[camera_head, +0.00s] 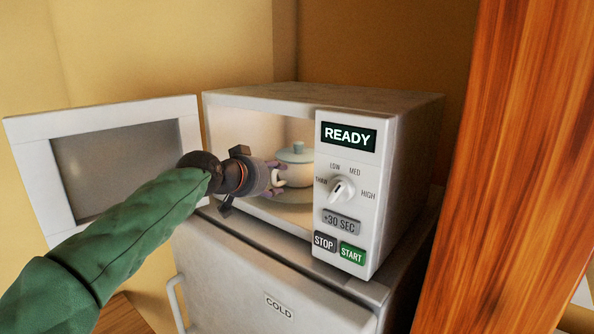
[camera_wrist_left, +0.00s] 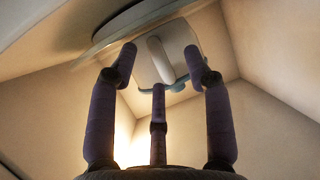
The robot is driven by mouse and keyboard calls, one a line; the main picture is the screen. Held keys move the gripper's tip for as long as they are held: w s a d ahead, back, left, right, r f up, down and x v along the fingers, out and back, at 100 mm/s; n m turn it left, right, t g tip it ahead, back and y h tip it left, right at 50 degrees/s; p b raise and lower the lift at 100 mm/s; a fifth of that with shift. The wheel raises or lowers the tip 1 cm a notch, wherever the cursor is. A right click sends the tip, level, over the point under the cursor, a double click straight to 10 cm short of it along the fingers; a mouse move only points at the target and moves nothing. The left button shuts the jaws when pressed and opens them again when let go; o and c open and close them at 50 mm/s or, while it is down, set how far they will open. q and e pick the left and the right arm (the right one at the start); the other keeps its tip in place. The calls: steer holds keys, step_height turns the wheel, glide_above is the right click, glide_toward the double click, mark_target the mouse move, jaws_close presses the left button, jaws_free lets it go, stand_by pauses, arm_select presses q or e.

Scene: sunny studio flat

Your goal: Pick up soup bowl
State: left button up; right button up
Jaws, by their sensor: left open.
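The soup bowl (camera_head: 298,174) is pale and round with a blue-grey lid and a light side handle. It stands upright inside the open microwave (camera_head: 409,150), partly hidden by the control panel. My left gripper (camera_head: 276,172) reaches in through the front opening, its fingers open beside the bowl's handle. In the left wrist view the bowl (camera_wrist_left: 185,38) shows beyond the fingers, and its pale handle (camera_wrist_left: 160,60) lies between the spread fingertips of the gripper (camera_wrist_left: 158,70). I cannot tell whether any finger touches the handle. My right gripper is not in view.
The microwave door (camera_head: 118,160) stands open to the left, close to my left arm. The control panel (camera_head: 345,195) borders the opening on the right and reads READY. A fridge (camera_head: 235,285) marked COLD is below. A wooden panel (camera_head: 510,170) rises at the right.

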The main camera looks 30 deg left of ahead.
arm_select(q)
steer(key=shift+w+f, duration=0.1)
steer(key=shift+w, duration=0.2)
steer(key=shift+s, duration=0.15)
steer(key=shift+c, duration=0.6)
jaws_close()
steer(key=shift+r, duration=0.25)
